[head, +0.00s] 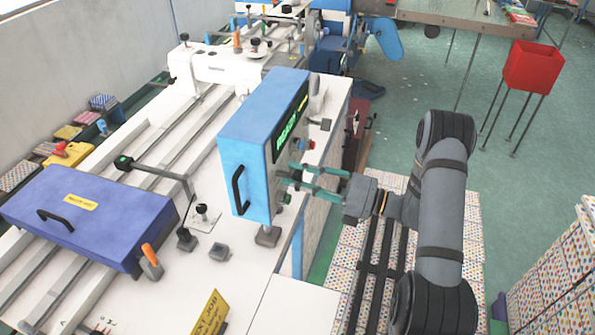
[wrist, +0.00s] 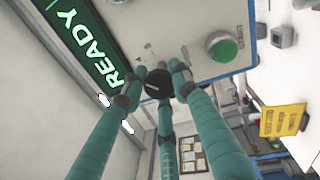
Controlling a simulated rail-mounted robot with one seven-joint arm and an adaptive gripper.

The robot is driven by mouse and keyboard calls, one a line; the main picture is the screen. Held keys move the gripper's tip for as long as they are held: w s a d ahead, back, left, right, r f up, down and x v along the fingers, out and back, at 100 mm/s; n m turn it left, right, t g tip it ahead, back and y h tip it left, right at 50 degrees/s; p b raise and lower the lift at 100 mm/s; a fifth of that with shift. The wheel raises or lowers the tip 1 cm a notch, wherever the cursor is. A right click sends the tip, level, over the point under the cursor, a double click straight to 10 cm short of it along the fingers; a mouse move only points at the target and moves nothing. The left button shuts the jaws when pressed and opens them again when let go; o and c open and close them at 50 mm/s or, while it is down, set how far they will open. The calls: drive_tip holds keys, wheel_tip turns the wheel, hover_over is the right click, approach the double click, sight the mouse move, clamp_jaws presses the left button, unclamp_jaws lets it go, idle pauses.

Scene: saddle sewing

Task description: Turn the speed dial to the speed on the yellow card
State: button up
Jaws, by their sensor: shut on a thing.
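The speed dial (wrist: 158,84) is a small black knob with a pale pointer line on the control panel's face, seen in the wrist view. My gripper (wrist: 155,86) has its teal fingers closed around it, with the tips touching its sides. In the head view my gripper (head: 289,176) reaches from the right to the face of the blue control box (head: 252,135), and the dial is hidden there. The yellow card (head: 209,314) stands at the bottom of the head view. A yellow card also shows at the right of the wrist view (wrist: 284,121); its text is too small to read.
A green-lit screen reading READY (wrist: 88,45) lies beside the dial. A round green button (wrist: 222,47) sits close on the other side. A purple box (head: 90,215) with a handle stands on the white machine bed at left. A red bin (head: 533,67) stands far right.

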drive_tip(key=m+p, duration=0.2)
drive_tip(key=m, duration=0.2)
drive_tip(key=shift+s+a+m+p, duration=0.1)
drive_tip(key=shift+s+m+p, duration=0.05)
drive_tip(key=shift+m+p, duration=0.2)
drive_tip(key=shift+m+t+p, duration=0.3)
drive_tip(key=shift+m+p, duration=0.35)
drive_tip(key=shift+m, duration=0.8)
drive_tip(key=o, duration=1.1)
drive_tip(key=shift+d, duration=0.2)
drive_tip(key=v, duration=1.1)
drive_tip(key=shift+s+d+r, duration=0.1)
drive_tip(key=shift+s+d, duration=0.1)
drive_tip(key=shift+d, duration=0.15)
